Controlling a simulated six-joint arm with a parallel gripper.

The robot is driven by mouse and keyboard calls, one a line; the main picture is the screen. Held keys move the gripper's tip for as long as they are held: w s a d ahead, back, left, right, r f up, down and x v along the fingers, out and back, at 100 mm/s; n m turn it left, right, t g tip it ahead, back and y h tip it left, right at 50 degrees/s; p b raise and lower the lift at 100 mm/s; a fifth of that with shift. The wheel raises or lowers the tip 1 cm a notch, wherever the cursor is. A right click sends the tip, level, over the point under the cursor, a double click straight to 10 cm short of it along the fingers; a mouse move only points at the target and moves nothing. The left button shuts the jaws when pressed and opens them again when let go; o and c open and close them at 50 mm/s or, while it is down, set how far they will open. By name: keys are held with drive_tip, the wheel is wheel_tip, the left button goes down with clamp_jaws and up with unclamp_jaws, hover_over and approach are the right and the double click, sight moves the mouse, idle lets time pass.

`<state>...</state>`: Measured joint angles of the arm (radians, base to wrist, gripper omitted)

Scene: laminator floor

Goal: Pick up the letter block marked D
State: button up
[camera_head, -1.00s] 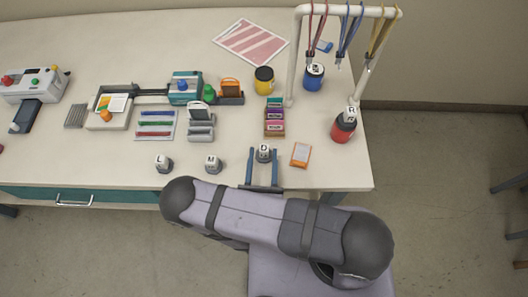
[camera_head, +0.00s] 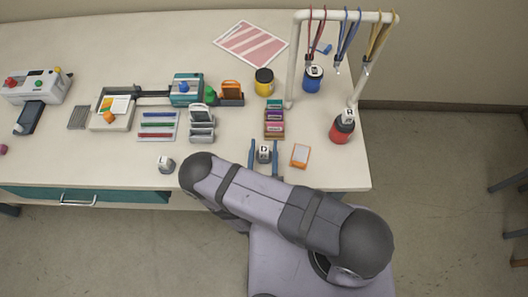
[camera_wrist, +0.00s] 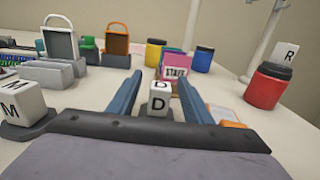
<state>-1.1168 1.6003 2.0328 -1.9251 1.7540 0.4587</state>
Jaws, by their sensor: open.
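The letter block marked D (camera_head: 264,154) is a small white cube on a dark round base near the table's front edge, left of an orange-edged card. In the wrist view the D block (camera_wrist: 158,99) stands between the two blue fingers, with a D on its top and front faces. My gripper (camera_head: 264,146) is open, one finger on each side of the block. The wrist view also shows my gripper (camera_wrist: 155,80) with visible gaps beside the block, the left gap being clearer.
An orange-edged card (camera_head: 300,156) lies close right of my gripper. A card box (camera_head: 274,124) stands just behind. A red pot (camera_head: 342,130) carries the R block.

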drive_tip(key=shift+w+d+p, duration=0.15)
drive_tip(key=shift+w+p, duration=0.75)
drive_tip(key=shift+w, duration=1)
clamp_jaws()
